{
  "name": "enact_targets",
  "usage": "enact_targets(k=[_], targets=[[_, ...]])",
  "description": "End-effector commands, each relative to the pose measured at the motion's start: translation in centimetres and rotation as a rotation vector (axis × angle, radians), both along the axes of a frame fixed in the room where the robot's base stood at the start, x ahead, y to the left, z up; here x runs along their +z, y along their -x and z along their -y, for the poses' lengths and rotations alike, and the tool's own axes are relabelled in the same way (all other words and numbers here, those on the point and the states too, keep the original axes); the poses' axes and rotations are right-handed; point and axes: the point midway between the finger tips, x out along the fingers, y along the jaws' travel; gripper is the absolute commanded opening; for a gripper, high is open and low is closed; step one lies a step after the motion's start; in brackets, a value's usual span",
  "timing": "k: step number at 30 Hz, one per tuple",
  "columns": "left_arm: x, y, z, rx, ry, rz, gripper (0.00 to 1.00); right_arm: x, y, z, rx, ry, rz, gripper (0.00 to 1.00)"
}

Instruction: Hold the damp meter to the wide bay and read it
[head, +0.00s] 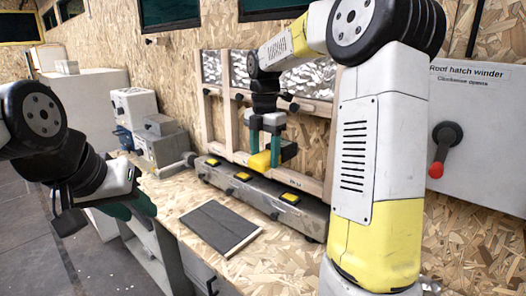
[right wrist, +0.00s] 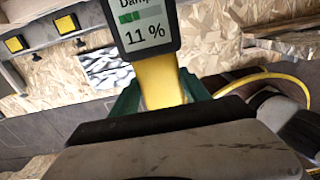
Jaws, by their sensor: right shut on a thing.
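My right gripper (head: 268,140) is shut on the yellow damp meter (head: 260,162), in front of the wall frame's lower part. In the right wrist view, the meter's dark-rimmed screen (right wrist: 142,25) shows a short green bar and 11 %; its top is cut off. The timber wall frame (head: 330,150) has silver insulation along its top and bare chipboard below. The wide bay (head: 300,140) lies behind and right of the meter. I cannot tell whether the meter touches it. My left gripper (head: 130,206) is at the left, away from the frame; its jaw gap is unclear.
A long grey rail (head: 260,198) with yellow pads runs below the frame. A dark grey board (head: 220,228) lies on the chipboard bench (head: 180,190). Grey boxes (head: 155,140) stand at the left. A roof hatch winder panel (head: 478,130) with a red-knobbed crank is at the right.

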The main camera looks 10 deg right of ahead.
Motion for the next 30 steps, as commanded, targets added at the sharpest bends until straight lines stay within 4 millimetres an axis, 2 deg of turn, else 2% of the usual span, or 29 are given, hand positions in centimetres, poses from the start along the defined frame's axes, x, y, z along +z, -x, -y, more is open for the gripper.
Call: enact_targets(k=[6, 26, 30], targets=[[0.0, 0.0, 0.0, 0.0, 0.0, 0.0, 0.36, 0.01, 0.83, -1.04, 0.0, 0.0, 0.0, 0.22], [0.0, 0.0, 0.0, 0.0, 0.0, 0.0, 0.36, -0.01, 0.8, -1.0, -0.001, 0.0, 0.0, 0.22], [0.0, 0.0, 0.0, 0.0, 0.0, 0.0, 0.36, -0.54, 0.67, -0.96, -0.052, 0.0, -0.002, 0.22]])
